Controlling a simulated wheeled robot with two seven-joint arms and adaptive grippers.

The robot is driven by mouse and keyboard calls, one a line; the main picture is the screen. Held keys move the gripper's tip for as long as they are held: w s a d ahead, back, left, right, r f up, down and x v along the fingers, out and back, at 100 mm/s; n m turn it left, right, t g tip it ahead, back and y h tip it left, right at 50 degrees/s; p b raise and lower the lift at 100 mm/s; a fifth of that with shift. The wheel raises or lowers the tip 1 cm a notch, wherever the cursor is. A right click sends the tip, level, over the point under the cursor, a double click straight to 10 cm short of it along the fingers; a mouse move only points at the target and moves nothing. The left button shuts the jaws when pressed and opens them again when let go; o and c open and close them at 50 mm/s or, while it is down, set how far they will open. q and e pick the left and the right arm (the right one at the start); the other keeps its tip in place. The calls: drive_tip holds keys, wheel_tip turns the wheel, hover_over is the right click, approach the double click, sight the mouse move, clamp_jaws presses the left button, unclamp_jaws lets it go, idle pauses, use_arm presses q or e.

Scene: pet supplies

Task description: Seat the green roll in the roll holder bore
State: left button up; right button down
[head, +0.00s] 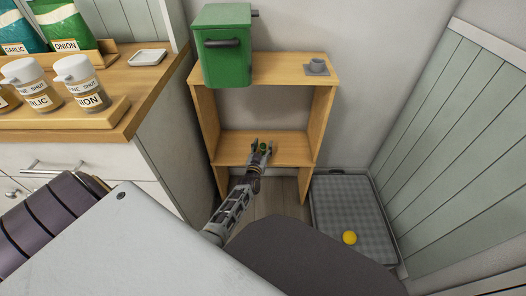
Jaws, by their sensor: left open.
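A small green thing, which looks like the green roll (263,147), is at the lower shelf of the wooden stand. My left gripper (262,149) reaches in over that shelf, fingers pointing away from me. Its fingers are open on either side of the green roll; I cannot tell whether they touch it. A small grey round piece on a flat square base (317,66) sits on the stand's top at the right. It may be the roll holder; a bore cannot be made out. My right gripper is not in view.
A green box with a dark handle (226,50) stands on the left of the wooden stand's top (283,68). A grey tray (337,194) with a yellow ball (349,237) lies on the floor at right. A counter with shakers (80,82) is at left.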

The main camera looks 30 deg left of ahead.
sight(263, 145)
use_arm(q)
drive_tip(key=shift+c, duration=0.3)
drive_tip(key=c, duration=1.1)
drive_tip(key=shift+o, duration=0.2)
drive_tip(key=shift+r, duration=0.15)
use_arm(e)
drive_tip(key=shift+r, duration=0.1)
